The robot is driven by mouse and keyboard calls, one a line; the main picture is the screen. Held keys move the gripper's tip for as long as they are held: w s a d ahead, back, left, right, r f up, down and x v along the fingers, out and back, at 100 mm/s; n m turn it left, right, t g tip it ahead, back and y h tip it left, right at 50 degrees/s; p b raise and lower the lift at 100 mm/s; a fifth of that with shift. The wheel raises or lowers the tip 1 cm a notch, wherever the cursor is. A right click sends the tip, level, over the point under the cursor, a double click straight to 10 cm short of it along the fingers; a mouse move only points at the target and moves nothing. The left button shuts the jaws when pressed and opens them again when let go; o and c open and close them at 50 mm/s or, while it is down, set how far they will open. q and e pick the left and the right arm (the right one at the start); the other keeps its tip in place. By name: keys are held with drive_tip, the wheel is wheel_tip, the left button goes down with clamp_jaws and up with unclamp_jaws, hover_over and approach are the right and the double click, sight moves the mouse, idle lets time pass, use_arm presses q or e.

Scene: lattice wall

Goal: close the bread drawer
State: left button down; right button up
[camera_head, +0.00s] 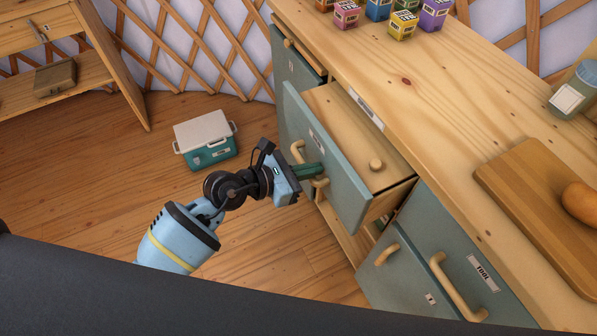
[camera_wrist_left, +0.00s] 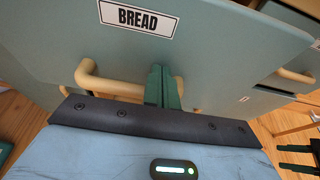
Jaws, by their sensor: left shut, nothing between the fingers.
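The bread drawer (camera_head: 329,158) stands pulled out from the cabinet, its blue-grey front away from the frame and its light wood inside showing. Its front with the BREAD label fills much of the left wrist view (camera_wrist_left: 225,45). A pale wooden bar handle (camera_wrist_left: 105,84) sits below the label. My left gripper (camera_head: 316,170) is at the drawer front by the handle. My right gripper is not in the head view.
The countertop (camera_head: 440,105) holds several small boxes, a jar (camera_head: 576,90) and a cutting board (camera_head: 530,205). A cabinet front labelled TOOL (camera_head: 478,265) is nearer. A cooler (camera_head: 206,143) stands on the floor.

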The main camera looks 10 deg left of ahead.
sight(357, 149)
use_arm(q)
drive_tip(key=w+d, duration=0.2)
drive_tip(key=d, duration=0.1)
drive_tip(key=w+d, duration=0.2)
drive_tip(key=d, duration=0.1)
drive_tip(key=w+d, duration=0.3)
drive_tip(key=shift+d, duration=0.3)
drive_tip(key=shift+r, duration=0.1)
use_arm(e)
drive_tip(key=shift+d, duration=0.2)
use_arm(q)
drive_tip(key=shift+d+r, duration=0.1)
drive_tip(key=shift+r, duration=0.05)
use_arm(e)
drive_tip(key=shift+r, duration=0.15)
